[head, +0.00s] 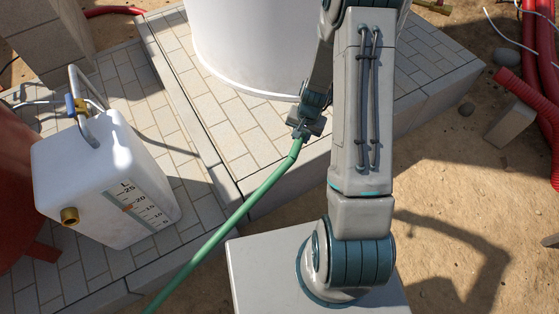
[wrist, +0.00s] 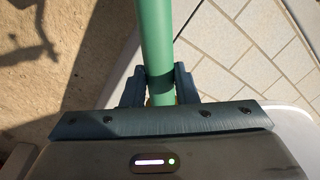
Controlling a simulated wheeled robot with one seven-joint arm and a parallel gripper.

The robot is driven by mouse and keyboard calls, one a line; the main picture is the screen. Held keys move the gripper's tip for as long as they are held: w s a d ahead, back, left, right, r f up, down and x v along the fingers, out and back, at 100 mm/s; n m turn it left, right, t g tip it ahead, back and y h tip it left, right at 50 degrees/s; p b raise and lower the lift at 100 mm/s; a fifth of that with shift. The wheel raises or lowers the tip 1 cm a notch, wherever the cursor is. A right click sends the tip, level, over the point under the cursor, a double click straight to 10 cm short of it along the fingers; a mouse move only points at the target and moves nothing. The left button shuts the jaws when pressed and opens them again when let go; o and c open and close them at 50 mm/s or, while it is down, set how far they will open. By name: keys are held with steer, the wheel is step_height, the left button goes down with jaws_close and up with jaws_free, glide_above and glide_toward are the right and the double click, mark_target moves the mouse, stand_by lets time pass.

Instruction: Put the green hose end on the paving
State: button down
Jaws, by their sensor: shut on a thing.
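The green hose (head: 225,228) runs from the lower left edge of the head view up to my gripper (head: 301,133). My gripper is shut on the hose near its end, over the raised paving (head: 238,121) in front of the white cylinder. In the wrist view the green hose (wrist: 156,40) passes between the two fingers of my gripper (wrist: 159,85). The very tip of the hose is hidden by the gripper. I cannot tell whether the hose end touches the paving. Light paving (wrist: 255,40) shows at the right of the wrist view.
A white tank (head: 100,175) with a level scale and brass fitting stands on paving at left. A large white cylinder (head: 245,45) stands behind my gripper. Red corrugated pipes (head: 530,100) and a block (head: 512,125) lie on sand at right. The paving between tank and cylinder is mostly clear.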

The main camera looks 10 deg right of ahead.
step_height(320, 180, down, 7)
steer(key=d+m+b, duration=0.3)
steer(key=b, duration=1)
glide_above(278, 151)
steer(key=shift+t, duration=0.3)
steer(key=f, duration=0.7)
steer(key=shift+s+d+f, duration=0.15)
steer(key=shift+s+d, duration=0.1)
steer(key=shift+s, duration=0.05)
steer(key=shift+f+b, duration=0.9)
steer(key=shift+f, duration=1.05)
steer(key=shift+f, duration=0.1)
steer(key=c, duration=1.1)
jaws_free()
steer(key=shift+c, duration=0.2)
